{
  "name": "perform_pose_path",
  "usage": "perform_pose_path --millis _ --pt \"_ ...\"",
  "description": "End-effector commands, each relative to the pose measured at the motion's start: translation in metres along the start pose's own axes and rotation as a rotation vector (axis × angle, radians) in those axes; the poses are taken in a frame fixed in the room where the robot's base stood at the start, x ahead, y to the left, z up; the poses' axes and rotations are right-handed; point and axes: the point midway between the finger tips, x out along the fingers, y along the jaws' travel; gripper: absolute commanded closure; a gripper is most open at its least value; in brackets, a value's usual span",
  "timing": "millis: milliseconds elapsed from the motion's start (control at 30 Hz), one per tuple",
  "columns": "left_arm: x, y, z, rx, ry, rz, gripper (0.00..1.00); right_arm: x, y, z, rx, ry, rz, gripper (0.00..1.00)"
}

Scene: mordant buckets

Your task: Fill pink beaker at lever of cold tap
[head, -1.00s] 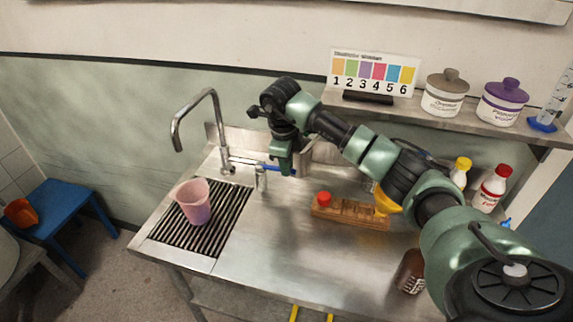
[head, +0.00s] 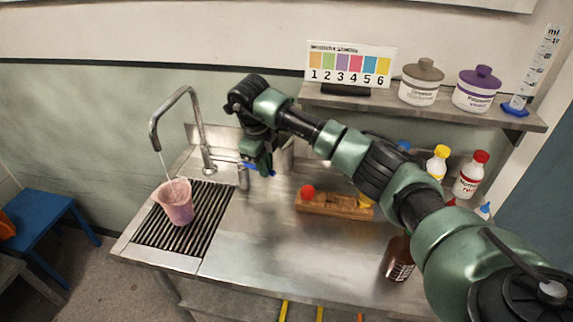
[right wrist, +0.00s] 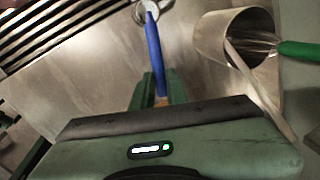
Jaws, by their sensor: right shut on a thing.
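The pink beaker (head: 177,203) stands upright on the black slatted drain grille (head: 190,240). The cold tap's curved spout (head: 154,130) hangs above it, and a thin stream of water falls from it into the beaker. My right gripper (head: 258,166) is at the tap's blue lever (head: 248,166), right of the spout. In the right wrist view, my right gripper (right wrist: 159,88) is shut on the blue lever (right wrist: 153,48), whose outer end is between the fingers. My left gripper is not in view.
A metal pot (right wrist: 225,40) holding a green-handled whisk is close right of the gripper. A wooden rack (head: 335,205) and a brown bottle (head: 398,258) stand on the steel counter. A shelf (head: 420,108) with jars is above. The counter's front middle is clear.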

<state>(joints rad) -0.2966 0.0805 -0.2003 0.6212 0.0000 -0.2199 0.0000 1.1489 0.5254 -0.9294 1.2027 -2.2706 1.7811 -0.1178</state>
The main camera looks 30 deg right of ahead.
Motion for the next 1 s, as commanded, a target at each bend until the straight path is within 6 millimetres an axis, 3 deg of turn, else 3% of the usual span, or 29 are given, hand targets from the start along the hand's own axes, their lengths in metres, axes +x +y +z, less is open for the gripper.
perform_pose_path --millis 333,367,433,767,1000 --pt "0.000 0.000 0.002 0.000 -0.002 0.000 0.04 -0.002 0.003 0.005 0.008 0.001 -0.003 1.00" --pt "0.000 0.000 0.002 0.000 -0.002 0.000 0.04 -0.002 0.003 0.005 0.008 0.001 -0.003 0.80" --pt "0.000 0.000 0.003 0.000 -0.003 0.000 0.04 -0.002 0.003 0.005 0.008 0.001 -0.003 0.64" --pt "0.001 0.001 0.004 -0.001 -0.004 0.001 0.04 -0.003 0.003 0.004 0.007 0.001 -0.002 0.64" --pt "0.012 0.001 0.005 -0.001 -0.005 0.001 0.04 -0.034 0.003 0.006 0.008 -0.003 -0.005 0.64"
